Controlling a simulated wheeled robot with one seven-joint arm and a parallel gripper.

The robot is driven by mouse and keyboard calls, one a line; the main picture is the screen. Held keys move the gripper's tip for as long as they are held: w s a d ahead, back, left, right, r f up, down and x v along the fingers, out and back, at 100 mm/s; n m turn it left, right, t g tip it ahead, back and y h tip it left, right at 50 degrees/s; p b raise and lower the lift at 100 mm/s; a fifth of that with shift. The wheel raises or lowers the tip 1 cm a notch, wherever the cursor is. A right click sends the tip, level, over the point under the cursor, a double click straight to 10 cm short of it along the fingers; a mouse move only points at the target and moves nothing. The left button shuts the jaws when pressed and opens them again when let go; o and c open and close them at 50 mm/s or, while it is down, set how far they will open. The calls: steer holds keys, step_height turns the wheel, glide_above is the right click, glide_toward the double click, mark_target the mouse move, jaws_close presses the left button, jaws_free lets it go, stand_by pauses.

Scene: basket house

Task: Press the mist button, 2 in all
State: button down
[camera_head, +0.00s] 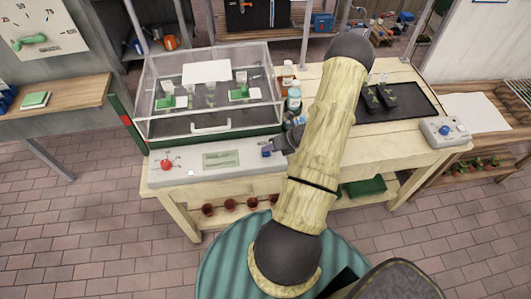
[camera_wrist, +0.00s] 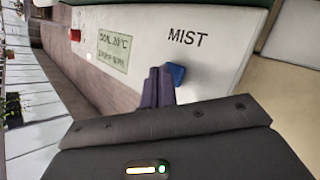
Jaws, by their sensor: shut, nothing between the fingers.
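The mist button is a small blue block (camera_wrist: 176,73) on a pale panel, beside the printed word MIST (camera_wrist: 188,36) in the wrist view. In the head view the blue button (camera_head: 267,152) sits at the right end of the grey panel (camera_head: 193,176) in front of the clear chamber. My gripper (camera_wrist: 161,74) is shut and empty, its fingertips right beside the blue button; I cannot tell whether they touch it. In the head view my gripper (camera_head: 283,143) is just right of the button, partly hidden by my arm.
A red knob (camera_head: 166,163) and a green label (camera_head: 221,160) share the panel. The clear chamber (camera_head: 207,85) stands behind it. Bottles (camera_head: 294,97) stand right of the chamber. A dark tray (camera_head: 418,108) and a box with a blue knob (camera_head: 444,131) are further right.

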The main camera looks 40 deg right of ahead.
mark_target(269, 153)
steer(key=shift+f+b, duration=0.35)
steer(key=shift+f, duration=0.1)
stand_by(0.7)
stand_by(0.4)
steer(key=shift+r+p, duration=0.65)
steer(key=shift+r, duration=0.25)
steer(key=shift+r+p, duration=1.85)
steer(key=shift+r, duration=0.7)
